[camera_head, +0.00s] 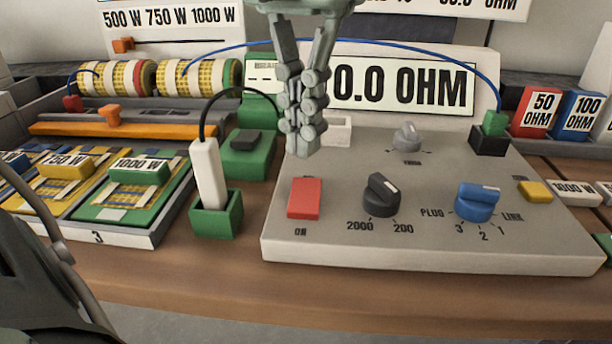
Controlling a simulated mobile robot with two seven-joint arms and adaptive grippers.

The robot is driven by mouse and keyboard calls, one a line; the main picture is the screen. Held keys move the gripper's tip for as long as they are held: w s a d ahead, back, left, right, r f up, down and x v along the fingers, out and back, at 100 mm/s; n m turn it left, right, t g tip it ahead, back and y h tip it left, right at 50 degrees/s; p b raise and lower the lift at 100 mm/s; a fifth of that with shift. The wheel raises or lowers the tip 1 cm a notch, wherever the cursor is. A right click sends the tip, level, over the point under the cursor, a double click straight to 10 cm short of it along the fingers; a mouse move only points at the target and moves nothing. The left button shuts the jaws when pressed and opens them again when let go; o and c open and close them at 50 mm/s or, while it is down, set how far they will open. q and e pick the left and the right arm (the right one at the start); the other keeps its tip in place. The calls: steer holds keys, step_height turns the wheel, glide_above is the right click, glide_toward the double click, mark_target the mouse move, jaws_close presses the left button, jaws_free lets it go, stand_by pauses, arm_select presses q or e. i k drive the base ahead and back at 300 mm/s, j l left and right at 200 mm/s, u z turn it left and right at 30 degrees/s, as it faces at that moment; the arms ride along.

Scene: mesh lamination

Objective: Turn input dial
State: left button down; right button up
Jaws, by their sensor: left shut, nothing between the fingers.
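A grey panel box (330,235) carries several controls. The blue dial (478,202) sits at its right, with PLUG and LINK beside it and 3, 2, 1 below. The black dial (381,195) sits mid-panel, marked 2000 and 200. A small grey dial (407,137) is behind them; its label is too small to read surely. None is clearly labelled as input. My left gripper (306,138) comes down from the top, its fingers together and empty, over the panel's back left. It appears apart from all three dials. My right gripper is not in view.
A red switch (305,198) stands at the panel's left, and a yellow button (534,191) at its right. A white plug (208,172) stands in a green socket (216,216). A blue cable (400,45) arches to the green plug (495,122). The front wood strip (200,277) is clear.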

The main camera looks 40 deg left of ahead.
mark_target(473, 203)
steer(key=k, duration=2)
